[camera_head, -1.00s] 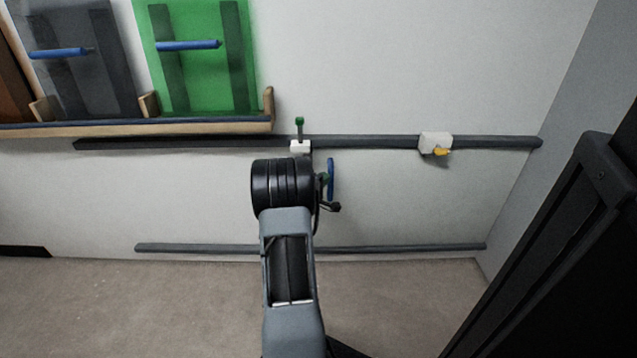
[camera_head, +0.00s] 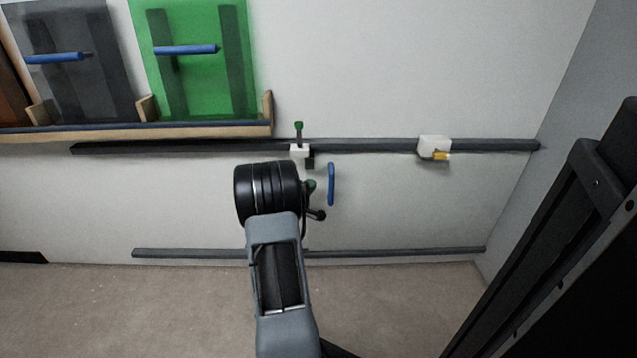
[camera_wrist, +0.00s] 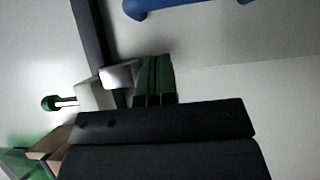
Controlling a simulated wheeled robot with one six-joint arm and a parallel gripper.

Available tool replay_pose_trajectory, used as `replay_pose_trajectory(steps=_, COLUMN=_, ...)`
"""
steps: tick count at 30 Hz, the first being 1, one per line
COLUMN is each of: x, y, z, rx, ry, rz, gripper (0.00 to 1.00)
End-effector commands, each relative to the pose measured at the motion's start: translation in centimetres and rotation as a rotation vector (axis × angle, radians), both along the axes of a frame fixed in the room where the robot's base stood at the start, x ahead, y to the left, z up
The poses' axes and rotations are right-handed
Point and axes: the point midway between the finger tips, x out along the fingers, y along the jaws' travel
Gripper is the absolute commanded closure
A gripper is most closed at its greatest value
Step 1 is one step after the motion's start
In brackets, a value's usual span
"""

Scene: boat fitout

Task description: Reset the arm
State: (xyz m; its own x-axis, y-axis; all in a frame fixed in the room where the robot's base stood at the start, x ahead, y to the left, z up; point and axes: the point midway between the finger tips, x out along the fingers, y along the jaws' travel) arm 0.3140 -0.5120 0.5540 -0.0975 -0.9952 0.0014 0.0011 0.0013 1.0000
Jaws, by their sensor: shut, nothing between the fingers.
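My gripper shows in the wrist view (camera_wrist: 154,82) as two dark green fingers closed together, with nothing between them. In the head view, my black wrist hides most of the gripper; a small green and dark part (camera_head: 312,187) shows at its right. A blue handle (camera_head: 332,184) is on the wall just right of it, with a gap between them. The handle also shows at the top of the wrist view (camera_wrist: 185,7).
A white block with a green-knobbed lever (camera_head: 298,128) sits on the upper dark rail (camera_head: 370,145), close above my wrist. Farther right is a white box with a yellow lever (camera_head: 435,147). Green (camera_head: 205,85) and grey panels with blue handles stand in a wooden rack at upper left.

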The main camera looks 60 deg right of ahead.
Motion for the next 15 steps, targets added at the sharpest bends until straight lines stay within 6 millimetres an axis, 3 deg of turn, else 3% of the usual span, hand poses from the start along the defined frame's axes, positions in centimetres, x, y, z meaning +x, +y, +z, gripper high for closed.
replay_pose_trajectory(steps=6, x=0.5, y=4.6, z=0.3, rx=0.003, ry=0.004, rz=0.002, gripper=1.00)
replay_pose_trajectory(steps=15, x=0.8, y=8.2, z=0.1, rx=0.003, ry=0.002, rz=0.000, gripper=1.00)
